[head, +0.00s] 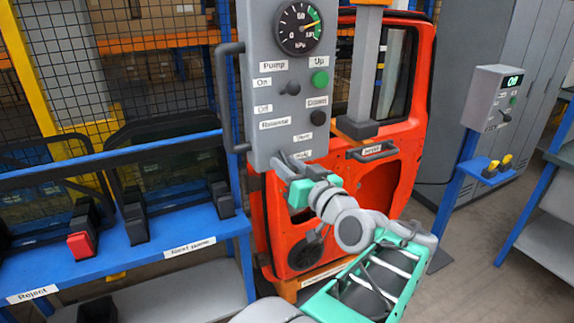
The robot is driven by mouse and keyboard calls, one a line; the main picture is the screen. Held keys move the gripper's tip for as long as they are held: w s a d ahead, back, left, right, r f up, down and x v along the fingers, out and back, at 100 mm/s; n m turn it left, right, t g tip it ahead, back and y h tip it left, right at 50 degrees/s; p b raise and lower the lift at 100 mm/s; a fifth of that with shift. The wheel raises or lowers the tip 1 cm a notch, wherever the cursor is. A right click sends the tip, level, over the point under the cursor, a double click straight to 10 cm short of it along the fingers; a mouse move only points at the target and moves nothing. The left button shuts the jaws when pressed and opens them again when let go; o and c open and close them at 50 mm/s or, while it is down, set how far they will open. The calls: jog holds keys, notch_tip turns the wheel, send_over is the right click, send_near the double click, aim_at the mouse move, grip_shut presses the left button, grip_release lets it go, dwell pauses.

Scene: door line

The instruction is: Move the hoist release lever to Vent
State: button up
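The grey hoist control panel (262,100) hangs upright in the middle of the head view. Its "Release" label (274,125) is on the lower left, with two small labels to the right that are too blurred to read surely. My gripper (287,162) is at the panel's bottom edge, just below these labels. The release lever cannot be made out clearly; my gripper seems to cover that spot. Whether the fingers touch or hold it does not show. The gauge (299,27) above has its needle pointing right, near the green band.
The panel also has a pump switch (292,88), a green Up button (320,78) and a dark Down button (318,116). An orange door (408,135) hangs behind. A blue bench (120,254) with black holders stands left; a post-mounted control box (497,100) stands right.

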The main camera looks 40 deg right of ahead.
grip_shut()
dwell(1.0)
